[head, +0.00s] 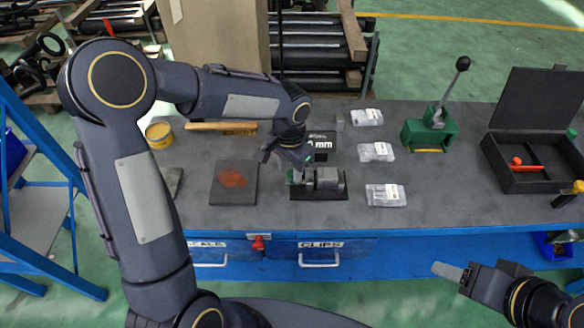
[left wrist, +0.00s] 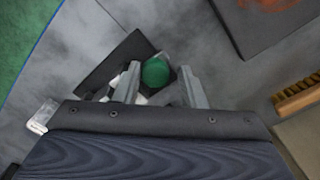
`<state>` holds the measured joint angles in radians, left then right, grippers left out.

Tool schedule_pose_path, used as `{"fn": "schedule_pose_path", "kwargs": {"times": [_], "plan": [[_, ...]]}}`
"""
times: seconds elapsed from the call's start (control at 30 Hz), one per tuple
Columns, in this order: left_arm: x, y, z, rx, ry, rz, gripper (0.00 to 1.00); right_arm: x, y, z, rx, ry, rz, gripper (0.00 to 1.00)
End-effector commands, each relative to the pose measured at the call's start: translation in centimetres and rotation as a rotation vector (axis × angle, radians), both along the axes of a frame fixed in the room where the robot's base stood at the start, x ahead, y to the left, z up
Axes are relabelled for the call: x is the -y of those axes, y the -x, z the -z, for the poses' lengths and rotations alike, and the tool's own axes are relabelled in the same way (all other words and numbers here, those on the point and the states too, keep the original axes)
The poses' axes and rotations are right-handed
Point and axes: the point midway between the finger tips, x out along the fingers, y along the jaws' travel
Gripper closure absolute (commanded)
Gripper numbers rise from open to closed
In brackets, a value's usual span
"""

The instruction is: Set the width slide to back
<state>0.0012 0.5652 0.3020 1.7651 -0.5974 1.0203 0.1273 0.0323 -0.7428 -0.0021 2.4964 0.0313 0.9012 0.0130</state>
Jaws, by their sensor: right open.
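The slide device (head: 327,180) is a grey block on a black base plate (head: 320,197) on the table, in the middle of the head view. A small green part shows at its left end beside my left gripper (head: 290,170). In the left wrist view a round green knob (left wrist: 155,72) lies between the two fingers of my left gripper (left wrist: 159,80). The fingers are apart, with a small gap visible on the knob's right. The gripper hides part of the device. My right gripper (head: 450,271) is open and empty, in front of the table at the lower right.
A black sign (head: 320,142) marked in mm stands behind the device. A dark plate with a rust-coloured patch (head: 233,182) lies left. Clear bags (head: 385,195), a green lever press (head: 432,134) and an open black case (head: 512,178) are right. Bare tabletop lies between.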

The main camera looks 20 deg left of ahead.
Motion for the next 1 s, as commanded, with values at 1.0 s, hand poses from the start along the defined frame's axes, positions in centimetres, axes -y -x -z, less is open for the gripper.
{"fn": "schedule_pose_path", "kwargs": {"times": [1.0], "plan": [[0.0, 0.0, -7.8, 0.000, 0.001, 0.000, 0.63, 0.0, 0.0, 0.6, 0.000, 0.000, 0.000, 0.42]]}}
